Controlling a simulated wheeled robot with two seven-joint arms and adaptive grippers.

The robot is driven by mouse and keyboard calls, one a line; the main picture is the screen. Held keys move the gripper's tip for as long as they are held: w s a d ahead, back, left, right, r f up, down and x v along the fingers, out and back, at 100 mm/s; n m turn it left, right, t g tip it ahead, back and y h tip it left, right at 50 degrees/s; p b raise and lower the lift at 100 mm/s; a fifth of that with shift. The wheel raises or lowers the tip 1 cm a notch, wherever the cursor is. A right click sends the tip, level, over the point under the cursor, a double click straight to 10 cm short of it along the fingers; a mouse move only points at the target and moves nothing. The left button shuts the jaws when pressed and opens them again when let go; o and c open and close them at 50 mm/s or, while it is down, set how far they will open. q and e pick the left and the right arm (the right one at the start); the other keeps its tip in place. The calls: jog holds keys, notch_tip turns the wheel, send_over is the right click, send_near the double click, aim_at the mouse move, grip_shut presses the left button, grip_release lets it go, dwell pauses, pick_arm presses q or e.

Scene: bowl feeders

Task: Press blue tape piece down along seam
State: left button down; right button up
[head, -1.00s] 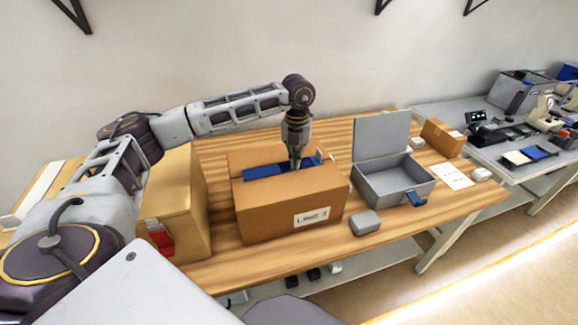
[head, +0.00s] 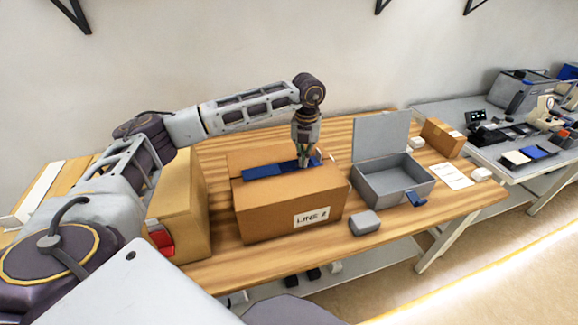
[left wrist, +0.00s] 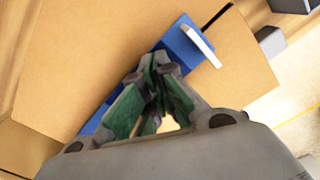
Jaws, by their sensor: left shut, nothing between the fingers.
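The cardboard box (head: 275,212) stands on the wooden table with a label on its front. The blue tape piece (head: 262,171) lies across the top of the box; it also shows in the left wrist view (left wrist: 176,42). My left gripper (head: 304,163) points down with its tips at the tape, toward its right part. In the left wrist view its fingers (left wrist: 154,66) are shut and empty, over the tape. Contact is hard to confirm. A dark slot, likely the seam, shows beyond the tape's end in the left wrist view. My right gripper is not in view.
A white handle-like piece (left wrist: 201,46) sticks up at the tape's end. A taller box (head: 186,205) stands left. An open grey case (head: 392,184) and a small grey block (head: 365,223) are right. Bare table (head: 225,262) lies in front.

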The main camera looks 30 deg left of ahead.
aim_at(279, 168)
pick_arm(q)
jog(key=shift+s+a, duration=0.1)
jog(key=shift+s+a, duration=0.35)
jog(key=shift+a, duration=0.05)
jog(key=shift+s+a+f, duration=0.15)
jog(key=shift+s+a, duration=0.2)
jog(key=shift+s, duration=0.3)
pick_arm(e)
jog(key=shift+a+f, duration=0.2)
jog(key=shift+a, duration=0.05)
pick_arm(q)
jog(key=shift+s+a+f, duration=0.1)
jog(key=shift+s+a, duration=0.05)
jog(key=shift+a, duration=0.05)
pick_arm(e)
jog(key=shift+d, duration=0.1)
pick_arm(q)
jog(key=shift+s+a, duration=0.8)
jog(key=shift+s, duration=0.15)
jog(key=shift+s+a, duration=0.1)
jog(key=shift+a, duration=0.05)
jog(key=shift+s+a+r+b, duration=0.15)
jog(key=shift+s+a+b, duration=0.05)
jog(key=shift+s+a, duration=0.25)
jog(key=shift+s+a+r+b, duration=0.15)
jog(key=shift+s+a, duration=0.15)
jog(key=shift+s, duration=0.15)
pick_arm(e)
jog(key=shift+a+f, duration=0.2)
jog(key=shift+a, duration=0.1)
